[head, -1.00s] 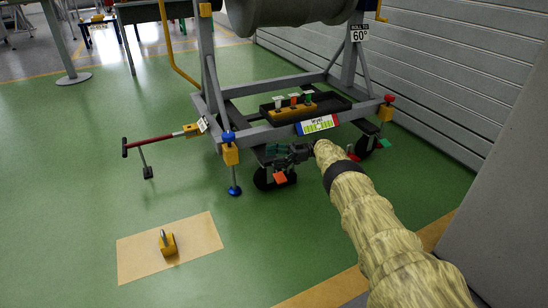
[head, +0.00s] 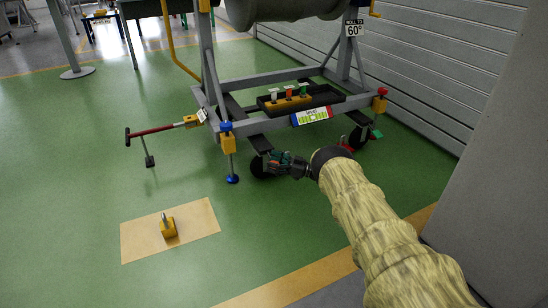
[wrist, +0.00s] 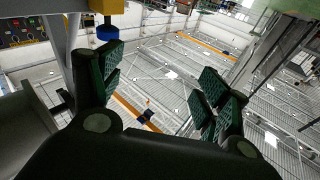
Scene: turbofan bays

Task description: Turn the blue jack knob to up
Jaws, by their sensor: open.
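The blue jack knob (head: 226,126) tops a yellow jack (head: 228,143) at the near left corner of the grey engine stand (head: 262,127). The jack's blue foot (head: 232,179) is on or close to the green floor. My gripper (head: 285,163) is to the right of the jack and lower than the knob, apart from it. In the wrist view the camera looks upward, and the green-padded fingers (wrist: 158,85) are spread with nothing between them. The blue knob shows at upper left there (wrist: 108,33), beyond the left finger. Which way the knob is turned cannot be told.
A red-knobbed jack (head: 379,103) stands at the stand's right corner. A black tray (head: 300,100) holds small coloured items. A tow bar (head: 160,131) reaches left. A yellow block (head: 168,228) sits on a tan floor patch. A grey wall (head: 490,150) closes the right side.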

